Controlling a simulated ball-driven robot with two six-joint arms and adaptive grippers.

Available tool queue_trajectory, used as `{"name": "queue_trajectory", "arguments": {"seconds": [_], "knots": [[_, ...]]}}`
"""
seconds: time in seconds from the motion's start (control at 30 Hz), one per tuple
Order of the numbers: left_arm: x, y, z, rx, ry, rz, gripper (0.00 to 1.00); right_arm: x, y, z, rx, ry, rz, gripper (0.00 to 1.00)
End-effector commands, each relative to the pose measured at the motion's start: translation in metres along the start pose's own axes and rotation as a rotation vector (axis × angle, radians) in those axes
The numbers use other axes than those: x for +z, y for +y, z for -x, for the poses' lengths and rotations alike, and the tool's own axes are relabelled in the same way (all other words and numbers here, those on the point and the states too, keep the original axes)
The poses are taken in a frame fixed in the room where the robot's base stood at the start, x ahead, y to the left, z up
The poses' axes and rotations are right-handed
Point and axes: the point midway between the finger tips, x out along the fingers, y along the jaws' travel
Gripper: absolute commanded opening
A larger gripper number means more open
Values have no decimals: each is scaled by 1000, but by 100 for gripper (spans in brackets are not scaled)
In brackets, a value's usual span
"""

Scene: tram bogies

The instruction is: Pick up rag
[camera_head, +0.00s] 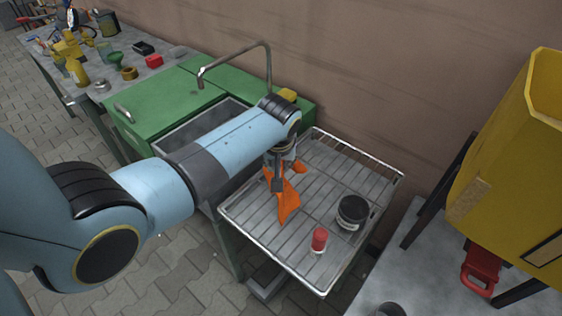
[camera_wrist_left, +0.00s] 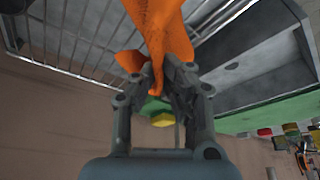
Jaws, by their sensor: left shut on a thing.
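The rag is an orange cloth (camera_head: 287,204) in the middle of the head view, hanging in folds above the slatted metal rack (camera_head: 250,222). My left gripper (camera_head: 279,183) is shut on it, pointing down over the rack's left part. In the left wrist view the rag (camera_wrist_left: 160,32) runs from between the fingertips (camera_wrist_left: 160,75) up to the top edge. Part of the cloth is hidden behind the fingers. I cannot tell whether its lower end touches the rack. My right gripper is in neither view.
A black round tub (camera_head: 352,212) and a red-and-white can (camera_head: 319,241) stand on the rack. A green sink unit (camera_head: 160,97) with a bent tap (camera_head: 235,58) adjoins it at left. A large yellow container (camera_head: 515,165) stands at right. A cluttered workbench (camera_head: 125,82) is at far left.

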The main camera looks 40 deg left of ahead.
Motion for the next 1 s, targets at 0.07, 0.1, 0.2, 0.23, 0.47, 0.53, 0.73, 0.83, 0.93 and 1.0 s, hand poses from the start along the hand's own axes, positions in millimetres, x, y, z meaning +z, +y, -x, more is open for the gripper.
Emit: {"name": "queue_trajectory", "arguments": {"seconds": [0.07,0.1,0.2,0.23,0.47,0.53,0.73,0.83,0.93,1.0], "knots": [[-4,0,11,1,1,0,0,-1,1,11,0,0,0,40],[-8,0,19,1,1,0,0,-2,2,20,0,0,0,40],[-17,1,42,3,5,1,0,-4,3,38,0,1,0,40],[-19,1,46,4,8,1,0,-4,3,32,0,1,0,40],[-30,0,82,1,2,0,0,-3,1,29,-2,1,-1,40],[-31,0,85,1,2,0,0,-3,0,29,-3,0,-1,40],[-31,0,85,1,1,0,0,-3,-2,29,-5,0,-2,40],[-30,1,83,4,0,-9,0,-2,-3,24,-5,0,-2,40],[-24,5,77,19,-5,-46,0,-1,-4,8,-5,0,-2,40],[-17,9,72,37,-12,-91,0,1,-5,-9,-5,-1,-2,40]]}}
